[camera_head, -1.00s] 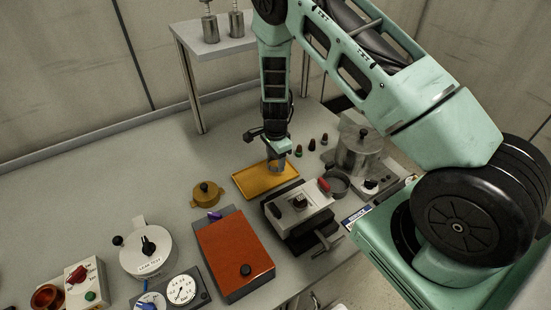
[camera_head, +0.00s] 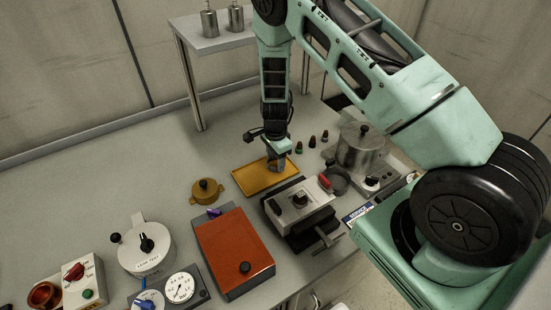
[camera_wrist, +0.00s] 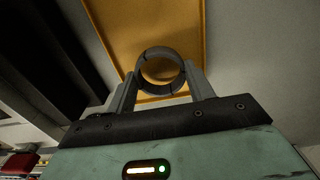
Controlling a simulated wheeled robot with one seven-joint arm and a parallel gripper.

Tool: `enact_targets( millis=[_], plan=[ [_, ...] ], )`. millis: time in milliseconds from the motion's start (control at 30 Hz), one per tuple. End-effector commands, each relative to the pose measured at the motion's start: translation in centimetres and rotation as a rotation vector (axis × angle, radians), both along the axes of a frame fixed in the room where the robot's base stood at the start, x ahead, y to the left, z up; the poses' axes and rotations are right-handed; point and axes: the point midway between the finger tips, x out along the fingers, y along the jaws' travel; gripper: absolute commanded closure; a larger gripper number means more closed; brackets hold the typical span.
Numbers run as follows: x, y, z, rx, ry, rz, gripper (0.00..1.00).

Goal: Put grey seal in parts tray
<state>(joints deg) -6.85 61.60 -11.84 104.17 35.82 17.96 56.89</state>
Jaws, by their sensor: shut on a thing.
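The parts tray (camera_head: 244,185) is a shallow yellow-orange tray on the bench, and it also fills the upper middle of the wrist view (camera_wrist: 118,22). My gripper (camera_head: 277,164) points down over the right half of the tray. In the wrist view my gripper (camera_wrist: 160,82) has its two grey fingers closed on either side of the grey seal (camera_wrist: 160,53), a ring with an open centre. The tray floor shows through the ring. The exact gap between the seal and the tray floor cannot be told.
A black and silver clamp-like device (camera_head: 300,205) stands just in front of the tray. Several small dark-topped pegs (camera_head: 312,141) and a metal pot (camera_head: 360,150) stand to the right. The bench behind the tray is clear.

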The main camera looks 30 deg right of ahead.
Motion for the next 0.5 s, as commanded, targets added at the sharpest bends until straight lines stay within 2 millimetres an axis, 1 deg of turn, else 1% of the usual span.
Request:
enact_targets(
  millis=[500],
  plan=[
    [0.00,0.00,-0.54,0.000,0.000,0.000,0.69]
  ],
)
